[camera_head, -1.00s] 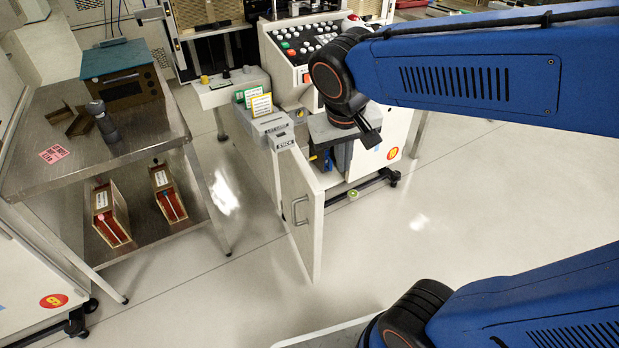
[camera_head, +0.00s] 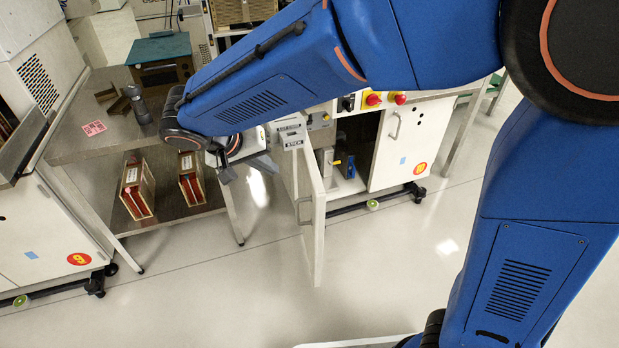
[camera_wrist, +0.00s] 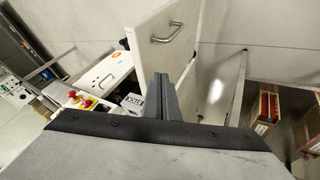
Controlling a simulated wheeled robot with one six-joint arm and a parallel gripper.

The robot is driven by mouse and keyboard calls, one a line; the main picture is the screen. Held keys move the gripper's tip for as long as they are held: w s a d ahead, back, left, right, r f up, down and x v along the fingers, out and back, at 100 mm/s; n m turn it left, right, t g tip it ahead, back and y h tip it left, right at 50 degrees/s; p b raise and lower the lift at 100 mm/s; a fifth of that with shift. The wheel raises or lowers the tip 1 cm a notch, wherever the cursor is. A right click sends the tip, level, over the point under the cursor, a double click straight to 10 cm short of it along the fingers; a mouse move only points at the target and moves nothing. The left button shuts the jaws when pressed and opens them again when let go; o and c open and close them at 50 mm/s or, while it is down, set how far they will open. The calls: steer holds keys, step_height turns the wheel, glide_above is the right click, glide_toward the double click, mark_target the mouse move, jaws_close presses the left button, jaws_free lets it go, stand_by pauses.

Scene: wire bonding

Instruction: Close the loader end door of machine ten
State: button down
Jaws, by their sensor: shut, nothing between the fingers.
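The loader end door (camera_head: 314,225) is a white panel with a metal bar handle (camera_head: 304,209). It stands open, swung out from the machine with the red and yellow round sticker (camera_head: 420,169). The dark opening behind it shows a blue part (camera_head: 346,165). My gripper (camera_head: 227,176) is to the left of the door in the head view, near the shelf table, partly hidden by my arm. In the wrist view my gripper (camera_wrist: 163,84) is shut and empty, its fingers in front of the door (camera_wrist: 150,48); the handle (camera_wrist: 168,32) shows beyond them. I cannot tell whether they touch.
A metal shelf table (camera_head: 88,145) stands at the left, holding red-and-wood boxes (camera_head: 137,190) below. A label stand marked "STICK" (camera_head: 293,133) is above the door. Machine nine's cabinet (camera_head: 45,240) is at far left. Floor in front of the door is clear.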

glide_toward(310, 182)
step_height(310, 182, down, 4)
steer(key=w+a, duration=0.2)
steer(key=shift+w+d, duration=0.15)
steer(key=shift+d, duration=0.8)
steer(key=shift+w+d, duration=0.1)
steer(key=shift+d, duration=0.85)
